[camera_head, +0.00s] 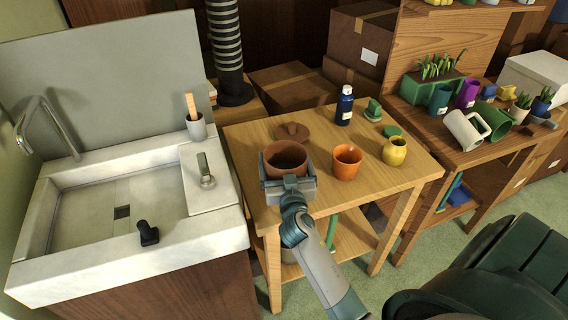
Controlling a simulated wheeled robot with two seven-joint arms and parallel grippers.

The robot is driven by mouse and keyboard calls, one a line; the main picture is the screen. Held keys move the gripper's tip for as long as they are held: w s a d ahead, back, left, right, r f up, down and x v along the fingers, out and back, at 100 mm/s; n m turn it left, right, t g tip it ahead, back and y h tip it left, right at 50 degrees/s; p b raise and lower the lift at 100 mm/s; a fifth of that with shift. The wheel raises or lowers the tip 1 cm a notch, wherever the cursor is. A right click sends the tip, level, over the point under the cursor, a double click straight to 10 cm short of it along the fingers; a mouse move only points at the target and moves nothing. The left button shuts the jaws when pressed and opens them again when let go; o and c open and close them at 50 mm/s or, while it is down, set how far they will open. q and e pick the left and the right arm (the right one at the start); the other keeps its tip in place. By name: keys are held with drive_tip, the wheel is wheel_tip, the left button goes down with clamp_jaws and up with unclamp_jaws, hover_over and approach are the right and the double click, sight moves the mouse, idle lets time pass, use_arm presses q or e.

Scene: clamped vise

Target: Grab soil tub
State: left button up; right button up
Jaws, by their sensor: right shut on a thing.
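A brown terracotta-coloured tub (285,157) stands at the left front of the wooden table (326,181). It is round and open at the top, and its front lower part is hidden by my gripper. My right gripper (288,184) reaches in from the front and is shut on this tub. I cannot tell whether the tub rests on the table or is slightly raised. My left gripper is not in view.
An orange pot (346,162), a yellow jug (394,151), a dark blue bottle (344,106) and a brown lid (291,131) stand on the same table. A stone sink (120,204) is at left. A shelf with plants and cups is at right. A green chair (510,270) fills the front right.

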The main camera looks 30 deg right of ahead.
sight(305, 162)
drive_tip(key=shift+r, duration=0.55)
drive_tip(key=shift+s+r, duration=0.1)
drive_tip(key=shift+s, duration=0.3)
drive_tip(key=s+r, duration=0.1)
drive_tip(key=s, duration=0.1)
drive_tip(key=s+r, duration=0.1)
drive_tip(key=s, duration=0.1)
drive_tip(key=shift+r, duration=0.2)
drive_tip(key=s+r, duration=0.1)
drive_tip(key=s, duration=0.2)
drive_tip(key=s+r, duration=0.1)
drive_tip(key=shift+s+d+r+b, duration=0.1)
drive_tip(key=shift+s+r+b, duration=0.15)
drive_tip(key=shift+r+b, duration=0.15)
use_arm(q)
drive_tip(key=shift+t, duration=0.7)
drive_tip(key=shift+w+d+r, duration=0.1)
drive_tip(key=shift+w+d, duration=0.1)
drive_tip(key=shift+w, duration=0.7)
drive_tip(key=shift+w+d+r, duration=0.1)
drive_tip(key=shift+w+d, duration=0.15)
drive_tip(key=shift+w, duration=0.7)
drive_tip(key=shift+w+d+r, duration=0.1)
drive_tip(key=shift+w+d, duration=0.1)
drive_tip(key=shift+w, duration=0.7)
use_arm(e)
drive_tip(key=shift+s+r, duration=0.35)
drive_tip(key=shift+s, duration=0.25)
drive_tip(key=shift+s+r, duration=0.35)
drive_tip(key=shift+s, duration=0.25)
